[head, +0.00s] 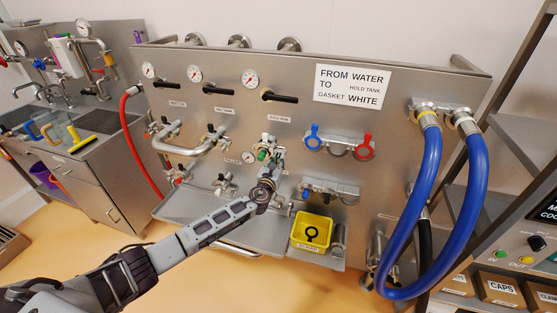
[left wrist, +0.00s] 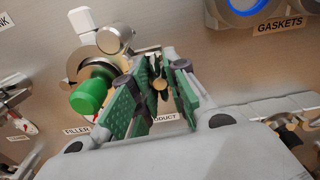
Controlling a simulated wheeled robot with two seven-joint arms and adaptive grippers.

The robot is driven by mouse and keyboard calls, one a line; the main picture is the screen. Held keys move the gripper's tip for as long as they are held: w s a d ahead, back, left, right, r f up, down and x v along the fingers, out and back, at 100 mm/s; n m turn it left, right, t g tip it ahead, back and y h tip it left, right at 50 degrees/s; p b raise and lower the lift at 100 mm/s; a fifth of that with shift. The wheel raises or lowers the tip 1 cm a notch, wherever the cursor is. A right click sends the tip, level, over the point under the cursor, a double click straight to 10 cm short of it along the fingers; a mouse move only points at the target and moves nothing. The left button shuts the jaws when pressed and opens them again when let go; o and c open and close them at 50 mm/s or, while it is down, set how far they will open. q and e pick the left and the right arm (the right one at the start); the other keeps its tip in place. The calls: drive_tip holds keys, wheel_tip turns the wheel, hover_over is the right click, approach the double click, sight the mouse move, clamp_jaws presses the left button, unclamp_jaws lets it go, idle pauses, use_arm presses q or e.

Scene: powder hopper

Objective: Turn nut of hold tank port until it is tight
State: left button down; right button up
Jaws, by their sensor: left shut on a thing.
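The hold tank port (head: 265,145) is a steel fitting low on the panel, below the valve handle at the right of its row. In the left wrist view a steel clamp (left wrist: 113,40) and a green cylindrical part (left wrist: 92,92) show there. My left gripper (head: 274,163) is at this port. My right gripper is out of view.
Blue hoses (head: 433,170) hang on the right. A yellow bin (head: 296,232) and a steel tray (head: 175,207) lie below the port. A sign (head: 352,86) reads "FROM WATER TO HOLD TANK, GASKET WHITE".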

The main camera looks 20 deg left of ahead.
use_arm(q)
drive_tip(key=shift+m, duration=0.4)
drive_tip(key=c, duration=1.6)
unclamp_jaws()
drive_tip(key=shift+f, duration=0.1)
drive_tip(key=shift+o, duration=0.2)
drive_tip(key=shift+s, duration=0.15)
drive_tip(key=s, duration=0.8)
drive_tip(key=shift+s+a, duration=0.15)
drive_tip(key=shift+s, duration=0.25)
